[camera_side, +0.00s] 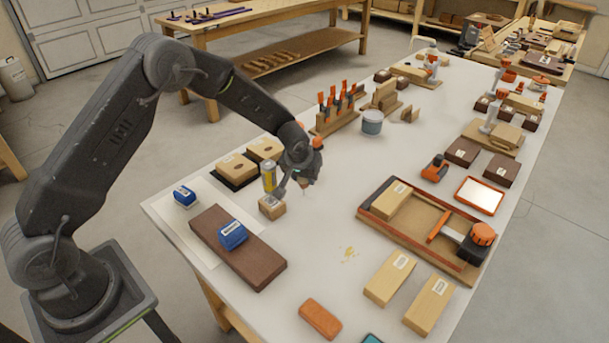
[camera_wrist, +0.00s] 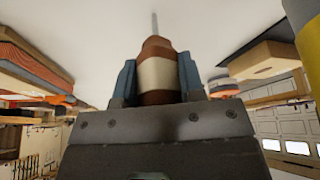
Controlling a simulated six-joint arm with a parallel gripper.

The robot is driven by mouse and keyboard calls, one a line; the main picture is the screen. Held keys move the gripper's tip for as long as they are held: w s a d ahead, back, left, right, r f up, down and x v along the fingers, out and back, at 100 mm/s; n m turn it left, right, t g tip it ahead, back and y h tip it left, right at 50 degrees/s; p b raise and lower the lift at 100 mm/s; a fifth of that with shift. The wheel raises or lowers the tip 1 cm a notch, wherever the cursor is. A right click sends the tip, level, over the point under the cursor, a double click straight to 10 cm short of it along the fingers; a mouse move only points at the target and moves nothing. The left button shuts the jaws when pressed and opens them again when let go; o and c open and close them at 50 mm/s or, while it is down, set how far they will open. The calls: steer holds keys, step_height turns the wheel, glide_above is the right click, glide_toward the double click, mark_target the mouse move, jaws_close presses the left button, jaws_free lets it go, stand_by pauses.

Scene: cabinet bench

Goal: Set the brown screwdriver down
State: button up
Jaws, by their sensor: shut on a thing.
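The brown screwdriver (camera_wrist: 155,95) is between my gripper's fingers (camera_wrist: 156,72) in the wrist view. Its handle is brown with a cream band, and its thin metal shaft points to the top of that picture. My gripper is shut on the handle. In the side view my gripper (camera_side: 293,182) is low over the left part of the white bench, next to a yellow cylinder (camera_side: 268,180) and a small wooden block (camera_side: 271,208). The screwdriver is mostly hidden there, and I cannot tell whether its tip touches anything.
A brown board (camera_side: 225,258) with a blue item (camera_side: 232,236) lies front left. Two wooden blocks on dark bases (camera_side: 237,167) stand behind my gripper. A clamp rack (camera_side: 337,118) and grey tin (camera_side: 372,122) stand farther back. Bench surface right of my gripper is clear (camera_side: 325,215).

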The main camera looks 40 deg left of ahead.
steer(key=shift+f, duration=0.1)
steer(key=o, duration=1)
steer(key=shift+c, duration=0.2)
steer(key=s+d+r+m, duration=0.1)
steer(key=s+r, duration=0.7)
steer(key=r, duration=0.4)
steer(key=s+d+r, duration=0.1)
steer(key=s+r, duration=0.7)
steer(key=r, duration=0.4)
steer(key=s+d+r+m+t+h, duration=0.1)
steer(key=s+r+m, duration=0.2)
steer(key=s, duration=1.5)
steer(key=shift+s+r+t+h, duration=0.15)
steer(key=shift+t+h, duration=0.15)
